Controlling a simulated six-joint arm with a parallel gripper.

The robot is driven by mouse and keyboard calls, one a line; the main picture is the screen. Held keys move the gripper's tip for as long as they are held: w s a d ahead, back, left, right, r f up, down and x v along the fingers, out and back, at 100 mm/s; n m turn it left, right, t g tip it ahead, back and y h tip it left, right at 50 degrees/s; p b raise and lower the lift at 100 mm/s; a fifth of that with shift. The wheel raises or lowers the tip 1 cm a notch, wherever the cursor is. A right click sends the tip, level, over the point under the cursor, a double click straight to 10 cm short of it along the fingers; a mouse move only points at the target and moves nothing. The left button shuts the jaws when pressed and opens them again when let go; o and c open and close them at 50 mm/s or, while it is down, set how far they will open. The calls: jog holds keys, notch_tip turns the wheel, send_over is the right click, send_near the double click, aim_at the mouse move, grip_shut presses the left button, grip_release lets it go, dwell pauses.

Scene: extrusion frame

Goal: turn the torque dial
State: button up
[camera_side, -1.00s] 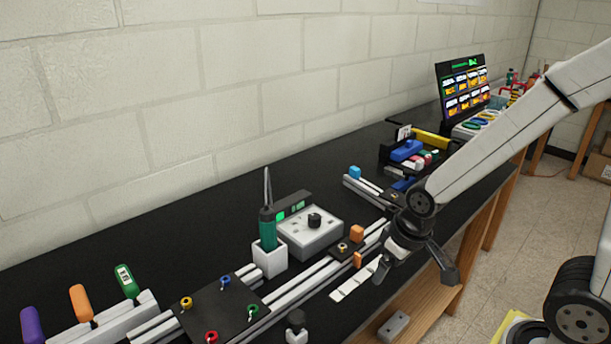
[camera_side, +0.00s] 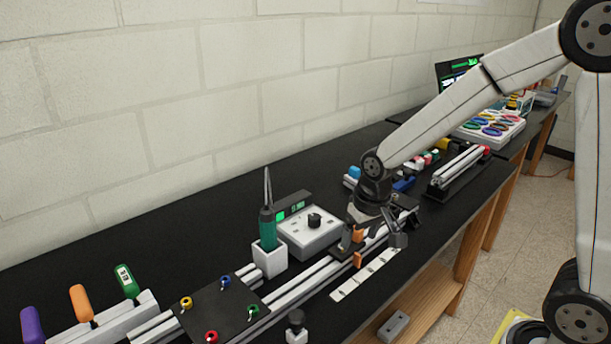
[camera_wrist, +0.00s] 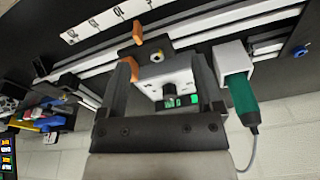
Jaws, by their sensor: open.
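The torque dial is a black knob (camera_side: 314,219) on top of a light grey box (camera_side: 322,241) with a small green-lit display (camera_side: 292,210) behind it. In the wrist view the dial (camera_wrist: 177,90) shows between my fingers, partly in front of the green display (camera_wrist: 181,101). My gripper (camera_side: 374,241) is open and empty, to the right of the grey box and above the aluminium rails in the side view. It does not touch the dial. In the wrist view my gripper (camera_wrist: 163,85) has its fingers spread to either side of the box.
A green screwdriver (camera_side: 267,228) stands in a white holder (camera_side: 269,257) left of the box, its cable rising. An orange part (camera_side: 358,259) sits by the rails near my gripper. A black plate (camera_side: 221,304) with coloured rings lies at the front left. The wall runs behind.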

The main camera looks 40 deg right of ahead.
aim_at(314, 216)
jog(key=shift+w+d+r+m+g, duration=0.2)
jog(key=shift+w+d+m+g, duration=0.65)
jog(key=shift+w, duration=2)
jog(key=shift+w+d+r+m+t, duration=0.3)
jog(key=shift+w+m, duration=1.2)
jog(key=shift+w, duration=1.3)
jog(key=shift+w+d+r+m+g, duration=0.15)
jog(key=shift+w+d+m+g, duration=0.7)
jog(key=shift+w, duration=2)
jog(key=shift+a+f+m+t, duration=0.2)
jog(key=shift+m+t, duration=0.1)
jog(key=shift+t, duration=0.1)
jog(key=shift+f, duration=3.7)
grip_shut()
